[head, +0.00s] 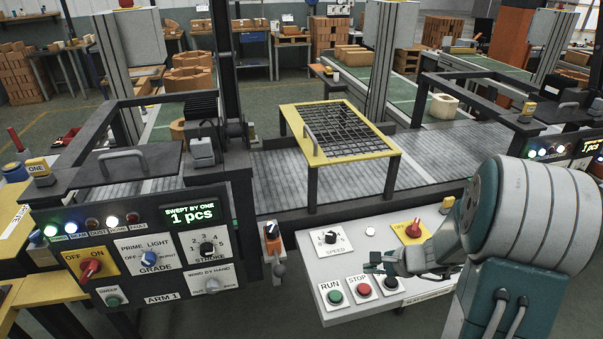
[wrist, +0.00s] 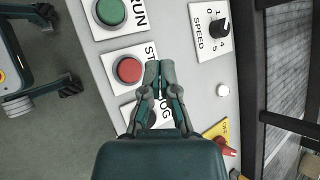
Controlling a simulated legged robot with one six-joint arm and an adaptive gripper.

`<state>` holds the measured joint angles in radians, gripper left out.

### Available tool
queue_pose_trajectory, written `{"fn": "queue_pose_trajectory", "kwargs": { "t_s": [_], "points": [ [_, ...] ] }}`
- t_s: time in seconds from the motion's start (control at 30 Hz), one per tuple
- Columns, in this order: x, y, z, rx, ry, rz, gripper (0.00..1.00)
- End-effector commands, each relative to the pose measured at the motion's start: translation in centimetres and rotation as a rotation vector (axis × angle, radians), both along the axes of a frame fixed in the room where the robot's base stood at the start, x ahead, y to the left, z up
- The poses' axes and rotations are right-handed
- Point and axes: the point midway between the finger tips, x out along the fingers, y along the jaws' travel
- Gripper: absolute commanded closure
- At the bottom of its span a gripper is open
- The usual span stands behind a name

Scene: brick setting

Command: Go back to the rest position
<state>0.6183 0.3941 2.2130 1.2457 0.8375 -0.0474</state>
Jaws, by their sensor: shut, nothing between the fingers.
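My gripper (head: 372,262) is shut and empty above the front part of a light grey control panel (head: 376,238) in the head view. In the wrist view my gripper (wrist: 158,66) shows with its fingertips together, beside the red STOP button (wrist: 129,69). The green RUN button (head: 335,297) and the red STOP button (head: 363,291) lie below the gripper in the head view. A dark button (head: 391,283), labelled JOG in the wrist view, is partly hidden by my gripper there.
A SPEED dial (head: 330,237) and a red switch on a yellow plate (head: 413,230) are on the panel. The ARM 1 box (head: 150,262) with its lit display stands left. A yellow-framed grate (head: 335,130) stands over the conveyor behind. A lever (head: 273,240) sticks up left of the panel.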

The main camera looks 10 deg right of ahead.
Motion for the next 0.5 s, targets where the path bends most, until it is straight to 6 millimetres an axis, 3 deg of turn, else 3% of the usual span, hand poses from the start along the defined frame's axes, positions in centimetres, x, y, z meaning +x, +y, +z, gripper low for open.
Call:
{"fn": "queue_pose_trajectory", "kwargs": {
  "t_s": [0.13,0.23,0.5],
  "points": [
    [-0.3,1.5,1.7,-0.046,-0.019,0.077,1.00],
    [-1.2,3.9,4.2,-0.124,-0.048,0.209,1.00],
    [-5.7,9.7,10.3,-0.395,-0.130,0.592,1.00]
  ]
}}
